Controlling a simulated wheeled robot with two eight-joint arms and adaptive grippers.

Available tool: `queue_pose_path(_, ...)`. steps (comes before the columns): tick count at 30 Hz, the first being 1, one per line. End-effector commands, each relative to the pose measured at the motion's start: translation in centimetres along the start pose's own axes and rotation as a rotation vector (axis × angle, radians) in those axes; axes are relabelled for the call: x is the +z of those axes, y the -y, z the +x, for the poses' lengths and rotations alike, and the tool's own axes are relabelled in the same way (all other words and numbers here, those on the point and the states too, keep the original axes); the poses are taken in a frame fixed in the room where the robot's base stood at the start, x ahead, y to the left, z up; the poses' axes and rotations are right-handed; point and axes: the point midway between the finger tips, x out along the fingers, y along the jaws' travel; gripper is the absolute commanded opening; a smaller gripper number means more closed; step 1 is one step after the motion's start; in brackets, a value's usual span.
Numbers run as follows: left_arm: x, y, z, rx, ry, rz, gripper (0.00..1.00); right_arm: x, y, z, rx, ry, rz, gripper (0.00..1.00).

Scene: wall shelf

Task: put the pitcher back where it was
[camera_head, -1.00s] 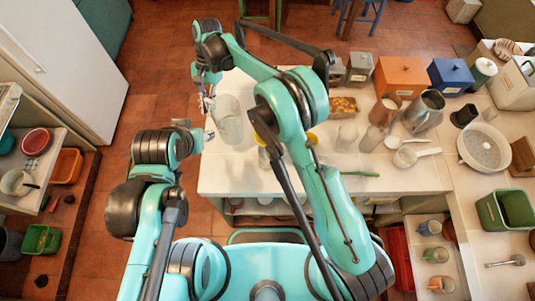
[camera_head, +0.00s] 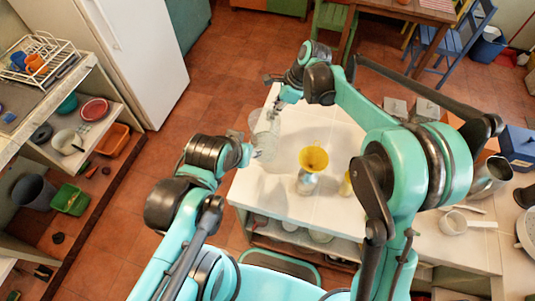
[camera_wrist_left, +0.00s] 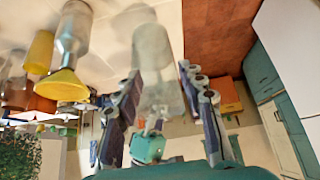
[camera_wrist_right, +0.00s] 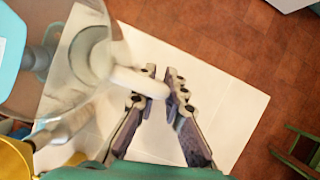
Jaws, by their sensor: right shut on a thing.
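The clear glass pitcher (camera_head: 264,124) is at the left end of the white counter in the head view. It also shows large and see-through at the upper left of the right wrist view (camera_wrist_right: 85,55). My right gripper (camera_head: 278,104) is shut on its handle (camera_wrist_right: 140,82). My left gripper (camera_head: 257,153) is close beside the pitcher on its near side. In the left wrist view its fingers (camera_wrist_left: 163,100) are spread, with the pitcher (camera_wrist_left: 155,50) showing between and beyond them. I cannot tell whether they touch it, or whether its base rests on the counter.
A yellow funnel (camera_head: 313,158) with a bottle (camera_head: 307,182) stands on the white counter (camera_head: 270,188), right of the pitcher. A metal jug (camera_head: 490,174) and white pan (camera_head: 453,222) are farther right. A stocked shelf (camera_head: 75,150) stands at left. Open tiled floor (camera_head: 190,115) lies between.

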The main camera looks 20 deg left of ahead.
Motion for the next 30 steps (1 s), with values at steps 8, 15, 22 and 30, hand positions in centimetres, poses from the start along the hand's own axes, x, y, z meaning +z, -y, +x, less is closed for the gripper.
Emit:
queue_pose_path(8, 0.5, 0.0, 0.7, 0.0, 0.0, 0.0, 0.4, -1.9, 0.0, 4.3, -0.001, 0.001, 0.005, 0.0)
queue_pose_path(15, 0.7, 0.0, 0.9, 0.0, 0.0, 0.0, 0.4, -2.8, 0.0, 6.2, 0.0, 0.001, 0.004, 0.0)
queue_pose_path(22, 0.8, 0.0, 1.2, 0.0, 0.0, 0.0, 0.4, -3.6, 0.0, 8.1, 0.0, 0.001, 0.003, 0.0)
queue_pose_path(30, 1.0, 0.0, 1.4, 0.0, 0.0, 0.0, 0.4, -3.7, 0.0, 8.3, 0.0, 0.001, 0.003, 0.0)
